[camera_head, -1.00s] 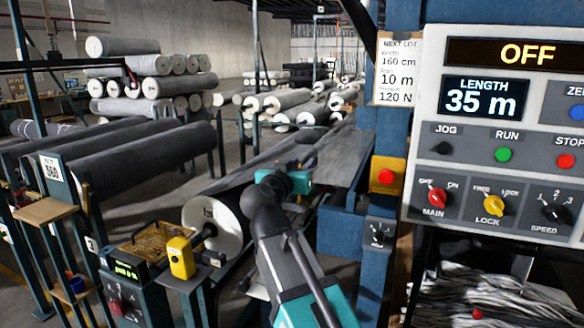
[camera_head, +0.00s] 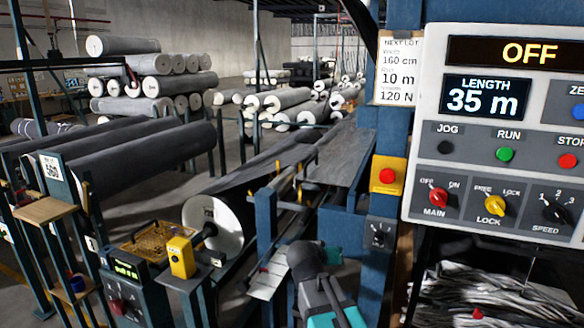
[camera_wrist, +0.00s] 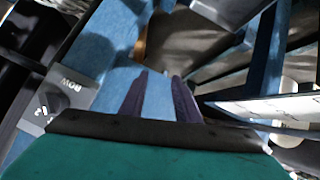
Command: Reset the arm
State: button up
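My arm shows at the bottom centre of the head view, folded low in front of the blue machine frame (camera_head: 345,230). My gripper's fingers cannot be made out there. In the wrist view my gripper (camera_wrist: 160,84) shows two dark fingers standing apart, with only blue surface seen between them. It holds nothing that I can see. A grey plate with a dark knob (camera_wrist: 52,103) lies left of the fingers in the wrist view.
The control panel (camera_head: 480,205) reads OFF and 35 m and stands close on the right. A yellow box with a red button (camera_head: 388,175) is left of it. A large grey roll (camera_head: 208,228) and a small post with a yellow device (camera_head: 181,257) stand to the left.

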jog(key=s+d+f+g+y, duration=0.1)
jog(key=s+d+f+g, duration=0.1)
jog(key=s+f, duration=0.5)
jog(key=s+d+f+n+g+y, duration=0.1)
jog(key=s+d+f+g, duration=0.15)
jog(key=f, duration=0.85)
jog(key=s+d+f+g+y, duration=0.1)
jog(key=s+f+g, duration=0.2)
jog(key=s+f, duration=0.5)
jog(key=s+f+g+y, duration=0.1)
jog(key=s+f+g, duration=0.2)
jog(key=s+f, duration=0.9)
jog(key=s+f+g+y, duration=0.1)
jog(key=s+f+g, duration=0.3)
jog(key=s+f, duration=0.8)
jog(key=s, duration=0.5)
jog(key=shift+s+a+f+n+p, duration=0.2)
jog(key=shift+f+n+p, duration=0.1)
jog(key=shift+f+p, duration=0.1)
